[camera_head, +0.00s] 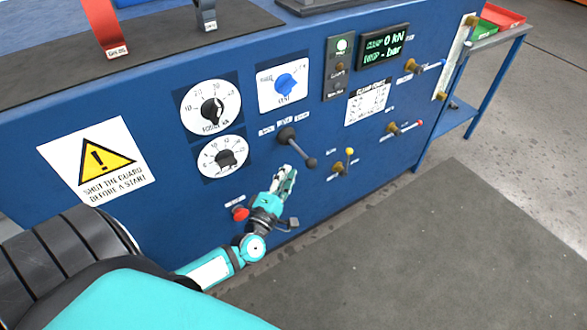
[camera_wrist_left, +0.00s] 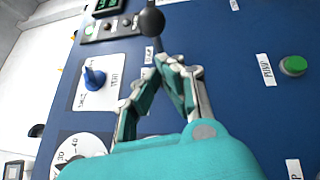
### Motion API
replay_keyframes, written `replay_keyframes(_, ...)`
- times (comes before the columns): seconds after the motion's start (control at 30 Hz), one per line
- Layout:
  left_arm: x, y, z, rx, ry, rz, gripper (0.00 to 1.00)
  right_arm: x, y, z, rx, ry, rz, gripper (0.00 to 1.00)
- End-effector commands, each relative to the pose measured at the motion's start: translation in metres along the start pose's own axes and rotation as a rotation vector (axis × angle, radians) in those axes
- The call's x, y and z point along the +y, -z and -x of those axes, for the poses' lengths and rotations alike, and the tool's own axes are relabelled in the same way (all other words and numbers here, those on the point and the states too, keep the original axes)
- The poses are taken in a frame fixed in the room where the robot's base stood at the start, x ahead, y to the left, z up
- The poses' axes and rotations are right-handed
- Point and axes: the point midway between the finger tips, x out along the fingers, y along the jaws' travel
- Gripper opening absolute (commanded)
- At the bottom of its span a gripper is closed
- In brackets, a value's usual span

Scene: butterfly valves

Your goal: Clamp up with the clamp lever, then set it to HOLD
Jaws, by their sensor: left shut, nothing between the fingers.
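A dark lever with a black ball knob (camera_head: 310,163) sticks out of the blue panel and points down and to the right, with three small labels above its pivot. It is probably the clamp lever; the label words are too small to read surely. Its ball (camera_wrist_left: 152,22) is at the top of the left wrist view. My left gripper (camera_head: 290,172) is just below and left of the ball, fingers together and empty. The fingertips (camera_wrist_left: 172,62) appear apart from the ball. The display (camera_head: 383,46) reads 0 kN and a dash for bar. My right gripper is out of view.
A red button (camera_head: 240,213) is low on the panel, near my left wrist. A green button (camera_wrist_left: 293,65) shows in the wrist view. A blue knob (camera_head: 286,85), black dials (camera_head: 212,110) and several brass valves (camera_head: 342,167) surround the lever. The floor in front is clear.

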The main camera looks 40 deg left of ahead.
Motion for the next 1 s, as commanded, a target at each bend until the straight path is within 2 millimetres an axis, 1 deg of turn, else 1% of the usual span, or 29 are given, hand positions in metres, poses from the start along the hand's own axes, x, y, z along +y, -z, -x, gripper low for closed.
replay_keyframes(0.03, 0.002, -0.006, -0.005, 0.000, -0.001, 0.002, 0.00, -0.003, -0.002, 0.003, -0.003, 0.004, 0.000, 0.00)
replay_keyframes(0.1, 0.001, -0.011, -0.011, 0.001, -0.001, 0.001, 0.00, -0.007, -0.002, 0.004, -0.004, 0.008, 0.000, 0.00)
replay_keyframes(0.2, 0.001, -0.015, -0.015, 0.001, 0.000, 0.000, 0.00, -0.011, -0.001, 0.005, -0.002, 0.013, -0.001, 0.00)
replay_keyframes(0.43, -0.001, -0.017, -0.017, 0.001, 0.001, -0.001, 0.00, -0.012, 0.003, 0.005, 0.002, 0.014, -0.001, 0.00)
replay_keyframes(0.67, 0.000, -0.018, -0.017, 0.008, -0.001, -0.001, 0.00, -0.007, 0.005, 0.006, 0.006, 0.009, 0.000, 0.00)
replay_keyframes(0.77, 0.001, -0.022, -0.020, 0.041, -0.007, -0.002, 0.00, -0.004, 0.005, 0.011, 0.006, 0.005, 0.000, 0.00)
replay_keyframes(0.9, -0.001, -0.031, -0.026, 0.130, -0.018, -0.009, 0.00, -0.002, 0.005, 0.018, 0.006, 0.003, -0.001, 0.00)
replay_keyframes(1.0, -0.004, -0.038, -0.031, 0.202, -0.029, -0.019, 0.00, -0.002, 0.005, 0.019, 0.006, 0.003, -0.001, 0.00)
